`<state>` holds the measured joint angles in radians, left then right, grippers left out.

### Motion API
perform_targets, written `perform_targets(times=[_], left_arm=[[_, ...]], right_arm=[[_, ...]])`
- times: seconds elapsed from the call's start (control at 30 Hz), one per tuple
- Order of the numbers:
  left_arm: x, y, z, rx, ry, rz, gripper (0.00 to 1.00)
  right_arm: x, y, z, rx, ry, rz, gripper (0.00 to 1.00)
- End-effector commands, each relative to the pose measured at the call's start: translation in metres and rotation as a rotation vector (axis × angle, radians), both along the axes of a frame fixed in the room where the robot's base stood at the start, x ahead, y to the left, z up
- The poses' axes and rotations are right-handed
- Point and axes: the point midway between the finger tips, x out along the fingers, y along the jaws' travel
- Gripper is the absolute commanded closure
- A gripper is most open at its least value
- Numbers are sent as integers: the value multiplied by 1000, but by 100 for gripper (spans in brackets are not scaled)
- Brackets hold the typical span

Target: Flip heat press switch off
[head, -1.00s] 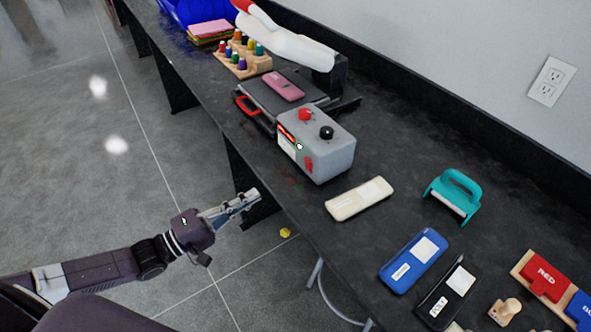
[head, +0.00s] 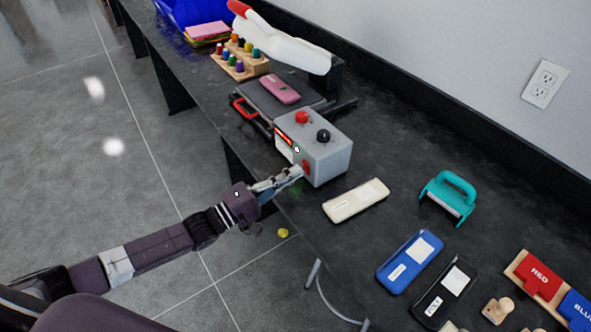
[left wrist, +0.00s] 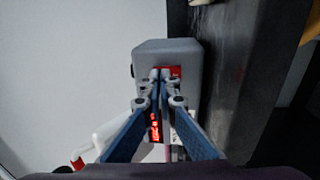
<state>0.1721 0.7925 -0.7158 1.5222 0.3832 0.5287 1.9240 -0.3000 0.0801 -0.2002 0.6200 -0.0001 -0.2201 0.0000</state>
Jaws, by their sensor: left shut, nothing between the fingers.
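The heat press has a grey control box (head: 330,158) with a red knob, a black knob and a lit red display (head: 284,136) on its front. Its red switch (head: 306,167) is low on the front face. My left gripper (head: 299,172) is shut and empty, with its tips at the switch; I cannot tell whether they touch it. In the left wrist view the shut fingertips (left wrist: 160,72) point at the red switch (left wrist: 174,71) and partly hide it. The white press arm (head: 290,45) is raised, and a pink phone case (head: 280,89) lies on the platen. My right gripper is out of view.
On the black table, a cream case (head: 356,200), a blue case (head: 410,262), a black case (head: 445,292) and a teal-handled tool (head: 449,196) lie right of the box. A rack of colored bottles (head: 240,65) stands behind. A yellow object (head: 283,232) is on the floor.

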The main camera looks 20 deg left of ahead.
Motion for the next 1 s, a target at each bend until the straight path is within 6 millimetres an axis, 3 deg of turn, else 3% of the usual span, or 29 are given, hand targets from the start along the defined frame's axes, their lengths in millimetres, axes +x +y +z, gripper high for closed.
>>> perform_targets(times=[0.2, 1.0], left_arm=[[9, -7, 2, -1, -1, 0, 100], [12, -12, 6, 1, 2, 0, 100]], right_arm=[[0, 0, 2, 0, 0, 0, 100], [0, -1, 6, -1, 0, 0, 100]])
